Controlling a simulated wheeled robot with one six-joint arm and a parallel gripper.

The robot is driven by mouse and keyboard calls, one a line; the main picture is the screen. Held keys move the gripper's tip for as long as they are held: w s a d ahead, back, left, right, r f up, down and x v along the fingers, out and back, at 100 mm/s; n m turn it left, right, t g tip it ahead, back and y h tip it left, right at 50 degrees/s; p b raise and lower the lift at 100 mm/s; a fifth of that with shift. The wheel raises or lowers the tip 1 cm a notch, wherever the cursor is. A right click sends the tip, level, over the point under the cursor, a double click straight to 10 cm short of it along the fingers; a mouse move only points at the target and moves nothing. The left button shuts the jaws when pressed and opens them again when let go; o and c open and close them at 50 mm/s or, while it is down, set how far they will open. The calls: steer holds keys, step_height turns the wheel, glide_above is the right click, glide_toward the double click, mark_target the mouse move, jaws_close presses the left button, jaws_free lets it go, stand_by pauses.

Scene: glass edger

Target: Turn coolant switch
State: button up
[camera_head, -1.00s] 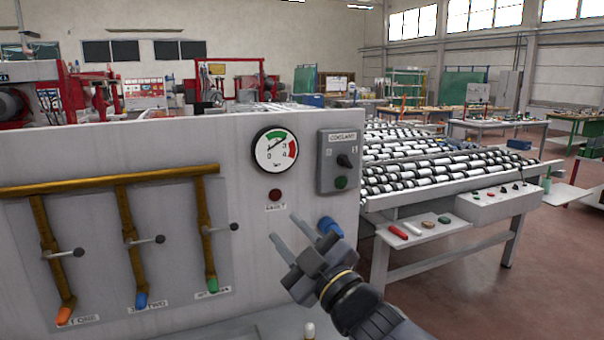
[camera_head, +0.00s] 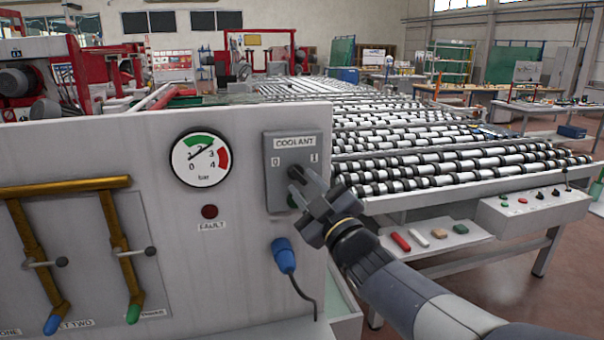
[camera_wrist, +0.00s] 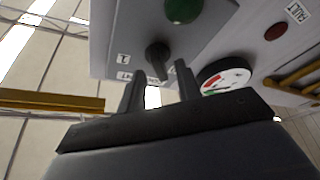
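The grey coolant box (camera_head: 280,152), labelled COOLANT with marks 0 and 1, sits at the right end of the light panel. In the head view my gripper (camera_head: 298,181) is in front of it and hides its knob. In the wrist view the dark coolant switch knob (camera_wrist: 157,56) shows on the box (camera_wrist: 118,28), beyond my fingertips. My gripper's two fingers (camera_wrist: 160,76) are apart with nothing between them; the knob lies just past the gap. Contact cannot be told. A green button (camera_wrist: 182,9) is beside the knob.
A pressure gauge (camera_head: 201,159) and a dark red fault lamp (camera_head: 209,211) are left of the box. A blue plug (camera_head: 284,256) with a cable is below. Pipes with levers (camera_head: 122,248) are at left. A roller table (camera_head: 430,175) stands behind at right.

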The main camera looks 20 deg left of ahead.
steer(key=shift+x, duration=1.1)
steer(key=shift+c, duration=0.5)
jaws_close()
